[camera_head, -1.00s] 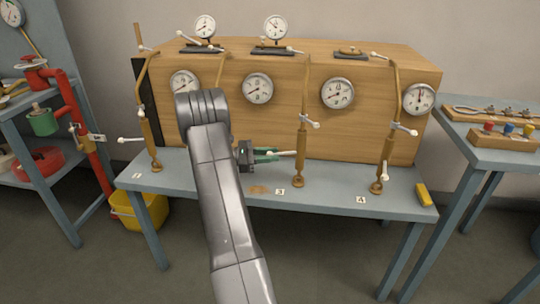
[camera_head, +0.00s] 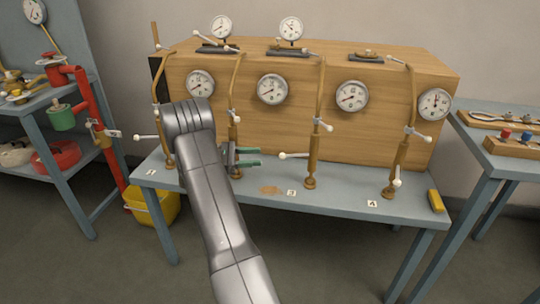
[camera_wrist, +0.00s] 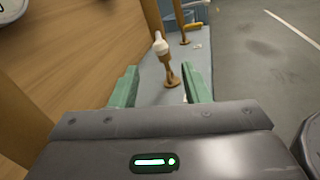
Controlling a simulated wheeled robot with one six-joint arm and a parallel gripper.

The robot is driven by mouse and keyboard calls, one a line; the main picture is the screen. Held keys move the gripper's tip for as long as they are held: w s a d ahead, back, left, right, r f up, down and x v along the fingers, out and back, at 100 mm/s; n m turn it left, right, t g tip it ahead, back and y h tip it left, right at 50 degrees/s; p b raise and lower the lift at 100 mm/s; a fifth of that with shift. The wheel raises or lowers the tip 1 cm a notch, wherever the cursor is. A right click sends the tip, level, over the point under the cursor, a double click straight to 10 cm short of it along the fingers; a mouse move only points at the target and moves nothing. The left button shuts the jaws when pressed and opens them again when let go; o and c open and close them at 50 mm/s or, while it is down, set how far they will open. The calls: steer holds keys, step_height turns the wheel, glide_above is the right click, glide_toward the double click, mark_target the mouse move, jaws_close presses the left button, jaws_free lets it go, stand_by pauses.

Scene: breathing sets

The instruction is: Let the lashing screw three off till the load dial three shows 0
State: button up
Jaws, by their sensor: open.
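Lashing screw three (camera_head: 314,145) is a brown upright rod on the bench by the "3" label. Its lower lever with a white knob (camera_head: 284,155) points left. In the wrist view, the knob (camera_wrist: 160,45) appears between the fingers, beyond their tips. Load dial three (camera_head: 352,96) is a round white gauge on the wooden box, right of that screw; its reading is too small to tell. My gripper (camera_head: 259,157), with green fingers, is open and empty, left of the knob and apart from it. The gripper (camera_wrist: 160,85) also shows in the wrist view.
Lashing screw two (camera_head: 233,110) stands close behind my gripper, partly hidden by my arm. Screw four (camera_head: 402,150) stands to the right. A yellow block (camera_head: 435,201) lies at the bench's right end.

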mark_target(282, 155)
steer(key=a, duration=0.3)
steer(key=shift+s+a, duration=0.1)
steer(key=shift+a, duration=0.25)
steer(key=d, duration=0.4)
steer(key=d+b, duration=0.1)
steer(key=d, duration=0.9)
steer(key=shift+w, duration=0.35)
steer(key=shift+a, duration=0.1)
steer(key=shift+a, duration=0.1)
